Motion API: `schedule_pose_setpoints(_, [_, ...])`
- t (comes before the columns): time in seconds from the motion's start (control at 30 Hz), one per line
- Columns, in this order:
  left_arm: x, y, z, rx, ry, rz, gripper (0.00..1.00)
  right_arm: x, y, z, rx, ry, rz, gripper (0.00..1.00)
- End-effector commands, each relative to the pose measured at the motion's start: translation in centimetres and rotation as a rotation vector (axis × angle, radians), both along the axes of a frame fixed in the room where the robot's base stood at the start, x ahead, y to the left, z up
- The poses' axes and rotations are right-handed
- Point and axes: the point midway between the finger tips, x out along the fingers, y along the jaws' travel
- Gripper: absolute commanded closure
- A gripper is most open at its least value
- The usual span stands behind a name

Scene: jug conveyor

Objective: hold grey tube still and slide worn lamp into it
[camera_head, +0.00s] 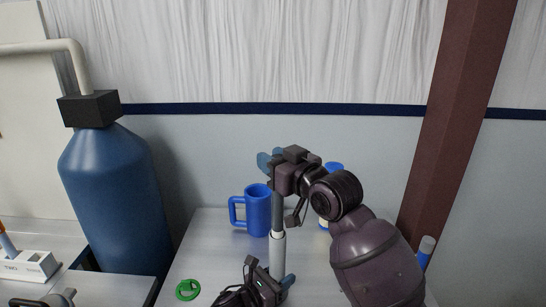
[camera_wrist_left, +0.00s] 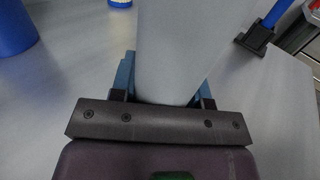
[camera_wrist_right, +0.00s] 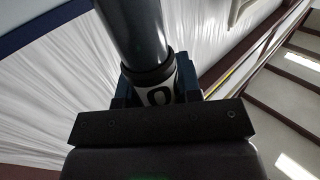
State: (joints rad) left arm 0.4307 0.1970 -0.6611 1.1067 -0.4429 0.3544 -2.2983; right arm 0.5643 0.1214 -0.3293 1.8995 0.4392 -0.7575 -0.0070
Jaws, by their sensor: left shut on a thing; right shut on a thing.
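The worn lamp (camera_head: 278,212) is a dark grey upright cylinder in the head view. My right gripper (camera_head: 273,162) is shut on its upper part; the right wrist view shows the lamp (camera_wrist_right: 132,30) with a white, black-marked band between the fingers. The light grey tube (camera_head: 277,252) stands upright directly below the lamp. My left gripper (camera_head: 277,284) is shut around its lower part, and the tube (camera_wrist_left: 178,45) fills the jaws in the left wrist view. The lamp's lower end meets the tube's mouth in line; I cannot tell how far inside it is.
A blue mug (camera_head: 257,210) stands just behind and left of the lamp. A green ring (camera_head: 187,289) lies on the table (camera_head: 210,250) at front left. A blue-capped bottle (camera_head: 333,167) is partly hidden behind my right arm. A big blue tank (camera_head: 110,190) stands left.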

Motion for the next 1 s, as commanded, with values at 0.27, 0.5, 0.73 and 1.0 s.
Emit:
schedule_pose_setpoints(0.27, [-0.2, 0.2, -0.7, 0.008, 0.009, 0.002, 1.00, 0.0, 0.0, -0.6, 0.001, -0.001, 0.000, 1.00])
schedule_pose_setpoints(0.5, [-0.2, 0.2, -0.7, 0.008, 0.009, 0.003, 1.00, 0.0, 0.0, -1.1, 0.000, 0.000, 0.000, 1.00])
schedule_pose_setpoints(0.73, [-0.3, 0.2, -0.7, 0.009, 0.010, 0.003, 1.00, 0.0, 0.0, -1.5, 0.001, -0.001, 0.000, 1.00])
schedule_pose_setpoints(1.0, [-0.2, 0.2, -0.7, 0.009, 0.010, 0.003, 1.00, 0.0, 0.0, -2.1, 0.001, 0.000, 0.000, 1.00])
